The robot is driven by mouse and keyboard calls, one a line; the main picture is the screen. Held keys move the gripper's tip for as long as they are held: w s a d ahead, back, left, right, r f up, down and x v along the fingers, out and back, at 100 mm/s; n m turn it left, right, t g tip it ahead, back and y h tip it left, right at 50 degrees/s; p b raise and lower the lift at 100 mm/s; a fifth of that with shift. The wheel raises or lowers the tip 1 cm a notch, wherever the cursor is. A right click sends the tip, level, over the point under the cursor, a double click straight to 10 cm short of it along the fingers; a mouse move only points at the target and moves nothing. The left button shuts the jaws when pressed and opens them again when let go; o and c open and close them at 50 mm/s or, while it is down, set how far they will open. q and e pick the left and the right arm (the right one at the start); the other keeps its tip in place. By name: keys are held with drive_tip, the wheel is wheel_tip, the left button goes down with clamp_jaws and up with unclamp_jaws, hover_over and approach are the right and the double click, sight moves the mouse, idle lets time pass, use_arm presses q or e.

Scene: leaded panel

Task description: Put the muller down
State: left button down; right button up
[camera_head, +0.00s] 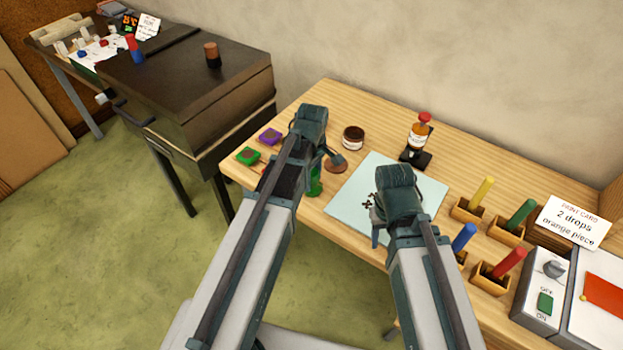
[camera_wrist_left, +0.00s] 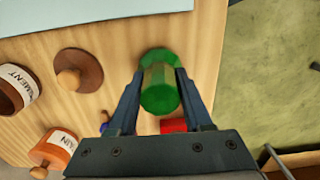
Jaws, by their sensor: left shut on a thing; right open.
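The muller is a green, see-through piece (camera_wrist_left: 160,90) between the fingers of my left gripper (camera_wrist_left: 160,76) in the left wrist view. The gripper is shut on it. In the head view the muller (camera_head: 315,181) shows at the table's front left, beside the pale blue slab (camera_head: 345,200) and partly hidden by my left arm. I cannot tell whether its base touches the wood. My right gripper (camera_head: 377,234) is open over the slab, its fingers mostly hidden. Dark specks lie on the slab near it.
A brown knobbed lid (camera_head: 336,164) and a pigment jar (camera_head: 353,138) stand close behind the muller. A bottle (camera_head: 418,135) stands behind the slab. Green (camera_head: 248,156) and purple (camera_head: 270,136) blocks lie at the left edge. Colored sticks in wooden holders (camera_head: 467,210) stand right.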

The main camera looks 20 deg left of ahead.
use_arm(q)
drive_tip(key=shift+f, duration=0.2)
use_arm(e)
drive_tip(key=shift+f, duration=0.2)
use_arm(q)
drive_tip(key=shift+c, duration=1.6)
unclamp_jaws()
use_arm(e)
drive_tip(key=shift+r, duration=0.1)
use_arm(q)
drive_tip(key=shift+r, duration=0.2)
use_arm(e)
drive_tip(key=shift+r, duration=0.1)
use_arm(q)
wheel_tip(320, 180, up, 12)
drive_tip(key=p, duration=1.2)
drive_tip(key=shift+r, duration=0.1)
drive_tip(key=s+d+m+y, duration=0.1)
drive_tip(key=s+d+m, duration=0.9)
drive_tip(key=s+m, duration=0.4)
drive_tip(key=m, duration=0.3)
drive_tip(key=shift+s+d+m, duration=0.15)
drive_tip(key=shift+d+m, duration=0.05)
drive_tip(key=shift+m, duration=0.2)
use_arm(e)
wheel_tip(320, 180, up, 12)
